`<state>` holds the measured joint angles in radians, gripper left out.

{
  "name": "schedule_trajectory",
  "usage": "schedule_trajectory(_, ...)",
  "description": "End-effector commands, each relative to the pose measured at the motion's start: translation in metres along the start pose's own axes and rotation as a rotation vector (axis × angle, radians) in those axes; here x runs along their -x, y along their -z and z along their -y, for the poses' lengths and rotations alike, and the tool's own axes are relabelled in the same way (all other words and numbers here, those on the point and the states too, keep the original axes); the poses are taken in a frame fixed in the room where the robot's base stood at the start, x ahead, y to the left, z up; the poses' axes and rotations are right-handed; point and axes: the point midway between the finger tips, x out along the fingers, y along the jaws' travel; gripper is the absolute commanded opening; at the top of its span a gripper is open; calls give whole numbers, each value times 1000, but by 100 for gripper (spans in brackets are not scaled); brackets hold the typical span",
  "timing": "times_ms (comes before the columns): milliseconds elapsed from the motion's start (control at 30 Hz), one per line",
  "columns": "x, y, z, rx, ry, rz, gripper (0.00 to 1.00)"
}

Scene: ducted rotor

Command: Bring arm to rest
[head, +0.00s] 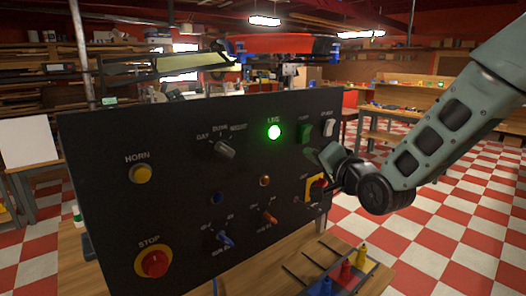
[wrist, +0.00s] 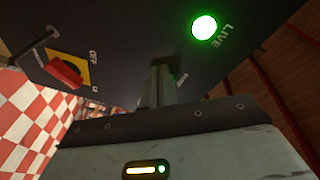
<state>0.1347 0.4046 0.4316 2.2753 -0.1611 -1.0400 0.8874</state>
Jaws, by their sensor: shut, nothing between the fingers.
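My arm (head: 440,125) reaches in from the right in the head view, bent at the wrist. My gripper (head: 322,158) is in front of the right part of the black control panel (head: 110,195), just above the red-and-yellow rotary switch (head: 315,187). In the wrist view the fingers (wrist: 162,78) are together and empty, pointing towards the panel; I see no contact, though the exact gap is hard to judge. The switch's red handle (wrist: 65,73) is left of the fingers, beside an OFF label. The LIVE lamp (head: 274,132) glows green; it also shows in the wrist view (wrist: 204,28).
The panel carries a yellow HORN button (head: 141,173), a red STOP button (head: 154,263), a knob (head: 224,149), toggles and rockers. A tray with coloured pieces (head: 347,270) lies on the wooden bench below the gripper. Checkered floor (head: 450,235) at right is open.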

Motion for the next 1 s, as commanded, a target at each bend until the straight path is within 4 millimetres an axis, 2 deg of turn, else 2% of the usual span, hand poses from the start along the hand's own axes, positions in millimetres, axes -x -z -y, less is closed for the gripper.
schedule_trajectory(33,8,-26,5,68,-57,85,0)
schedule_trajectory(100,22,-57,4,168,-146,205,0)
schedule_trajectory(167,39,-83,2,252,-214,313,0)
schedule_trajectory(267,76,-122,-2,392,-313,502,0)
schedule_trajectory(400,142,-165,-7,583,-418,784,0)
schedule_trajectory(467,175,-179,-8,659,-452,911,0)
schedule_trajectory(500,197,-186,-9,706,-471,995,0)
schedule_trajectory(600,250,-198,-11,808,-502,1192,0)
schedule_trajectory(733,303,-204,-11,893,-517,1390,0)
schedule_trajectory(833,326,-204,-10,927,-519,1481,0)
schedule_trajectory(1000,338,-204,-10,941,-520,1528,0)
